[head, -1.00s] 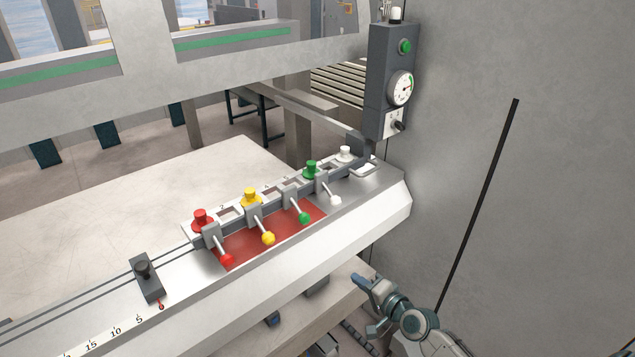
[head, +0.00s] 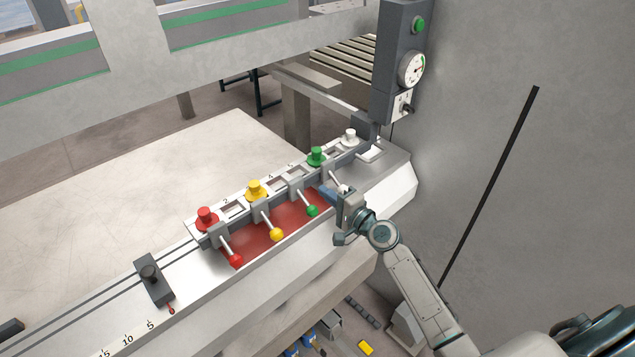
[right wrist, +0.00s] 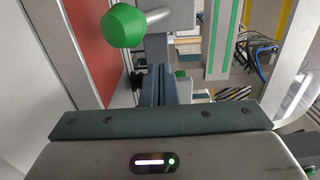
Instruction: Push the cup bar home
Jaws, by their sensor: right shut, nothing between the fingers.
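The cup bar (head: 279,193) lies along the machine bed, with a red cup (head: 206,217), a yellow cup (head: 256,189), a green cup (head: 316,155) and a white cup (head: 349,136) on it. Levers with ball ends matching the cups slant forward over a red recess (head: 262,236). My right gripper (head: 327,193) is shut and empty, its fingertips low at the right end of the recess, beside the white lever and partly hiding it. In the right wrist view the green ball (right wrist: 123,26) is left of the shut fingers (right wrist: 160,85). Contact with the bar is unclear. My left gripper is not in view.
A dark post with a green button (head: 418,25) and a gauge (head: 411,68) stands at the bar's right end, by a grey wall (head: 570,170). A black stop block (head: 154,281) sits on the scale at left. The pale table (head: 130,190) behind is clear.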

